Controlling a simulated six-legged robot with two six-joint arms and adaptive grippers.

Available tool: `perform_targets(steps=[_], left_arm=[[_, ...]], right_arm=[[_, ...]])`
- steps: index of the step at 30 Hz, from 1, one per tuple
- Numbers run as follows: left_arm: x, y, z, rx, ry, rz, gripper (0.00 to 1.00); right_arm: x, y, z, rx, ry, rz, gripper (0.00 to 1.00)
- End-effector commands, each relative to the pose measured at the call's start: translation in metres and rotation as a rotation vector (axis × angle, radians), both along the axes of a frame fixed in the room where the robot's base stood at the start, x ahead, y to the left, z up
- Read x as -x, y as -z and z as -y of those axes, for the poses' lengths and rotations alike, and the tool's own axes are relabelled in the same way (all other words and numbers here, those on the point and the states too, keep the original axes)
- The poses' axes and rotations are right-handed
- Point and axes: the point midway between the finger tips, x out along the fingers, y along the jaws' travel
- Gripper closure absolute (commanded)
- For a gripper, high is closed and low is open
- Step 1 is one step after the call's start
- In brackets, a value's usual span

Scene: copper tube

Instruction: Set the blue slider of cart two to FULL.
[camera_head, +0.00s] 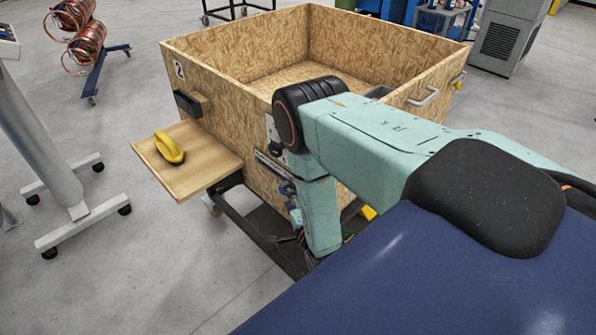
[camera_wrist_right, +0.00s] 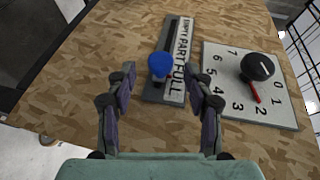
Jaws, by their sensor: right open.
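Cart two (camera_head: 228,118) is a chipboard box marked 2, in the middle of the head view. In the right wrist view, the blue slider (camera_wrist_right: 160,65) stands out from a grey slotted plate on the board. The plate's label strip (camera_wrist_right: 179,70) reads EMPTY at the far end, PART in the middle and FULL at the near end. The knob appears beside the PART to FULL stretch; its exact setting is unclear. My right gripper (camera_wrist_right: 161,77) is open, one finger on each side of the knob, with no clear contact. My left gripper is out of view.
Right of the slider in the wrist view is a numbered dial plate (camera_wrist_right: 228,88) with a black knob (camera_wrist_right: 258,67) and red pointer near 2. In the head view, a side shelf (camera_head: 205,165) carries a yellow object (camera_head: 169,148).

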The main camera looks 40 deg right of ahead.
Motion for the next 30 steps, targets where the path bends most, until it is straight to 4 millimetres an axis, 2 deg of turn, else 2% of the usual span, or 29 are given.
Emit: perform_targets(steps=[6, 12, 18, 30], left_arm=[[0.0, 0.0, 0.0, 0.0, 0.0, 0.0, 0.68], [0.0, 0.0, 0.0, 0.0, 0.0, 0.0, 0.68], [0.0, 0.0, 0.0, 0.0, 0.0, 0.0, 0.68], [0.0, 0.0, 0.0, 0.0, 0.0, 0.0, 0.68]], right_arm=[[0.044, -0.007, -0.015, -0.001, -0.002, -0.007, 0.48], [0.069, -0.012, -0.023, 0.0, -0.001, -0.004, 0.48], [0.078, -0.014, -0.026, 0.0, -0.001, -0.003, 0.48], [0.078, -0.014, -0.026, 0.0, -0.001, -0.003, 0.48]])
